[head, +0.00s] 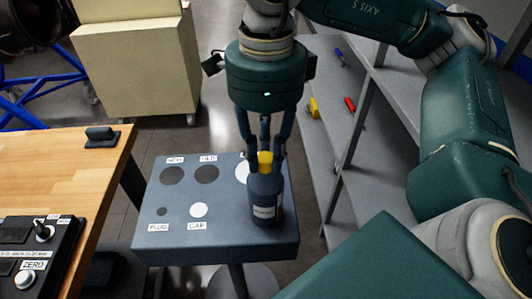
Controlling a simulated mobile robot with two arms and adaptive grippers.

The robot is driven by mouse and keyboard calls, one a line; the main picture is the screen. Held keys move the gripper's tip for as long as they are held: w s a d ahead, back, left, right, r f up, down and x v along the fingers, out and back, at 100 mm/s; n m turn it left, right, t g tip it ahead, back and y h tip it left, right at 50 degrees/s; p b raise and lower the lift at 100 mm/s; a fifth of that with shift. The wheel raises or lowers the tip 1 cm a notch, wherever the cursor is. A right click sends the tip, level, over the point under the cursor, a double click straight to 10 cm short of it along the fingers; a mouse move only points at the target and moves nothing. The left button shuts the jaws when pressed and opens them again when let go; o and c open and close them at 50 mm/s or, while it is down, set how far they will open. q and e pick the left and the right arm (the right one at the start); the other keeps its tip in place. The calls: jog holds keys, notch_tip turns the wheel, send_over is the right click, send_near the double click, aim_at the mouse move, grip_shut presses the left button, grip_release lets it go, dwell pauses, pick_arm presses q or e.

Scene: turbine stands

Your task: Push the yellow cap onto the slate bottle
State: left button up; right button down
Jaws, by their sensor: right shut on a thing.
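The slate bottle (265,203) stands upright at the right side of a grey stand top, with a pale label on its front. The yellow cap (265,160) shows above the bottle's neck, between the fingers of my right gripper (265,155). The right gripper points down from above and is shut on the cap. The cap is at the bottle's mouth; I cannot tell how far down it sits. My left gripper is not in view.
The stand top (180,240) has dark and white round spots with labels such as PLUG and CAP. A wooden table (75,160) with a control box (35,255) is at left. A grey shelf (345,150) with small coloured items stands at right.

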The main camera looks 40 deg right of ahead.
aim_at(265, 156)
jog(key=shift+s+f, duration=0.2)
jog(key=shift+f, duration=0.25)
jog(key=c, duration=1.5)
grip_release()
jog(key=shift+w, duration=0.1)
jog(key=shift+o, duration=0.3)
jog(key=shift+w, duration=0.2)
jog(key=shift+o, duration=0.7)
jog(key=shift+r, duration=0.1)
jog(key=shift+s+r, duration=0.1)
jog(key=shift+r+p, duration=2.35)
jog(key=shift+r, duration=1.2)
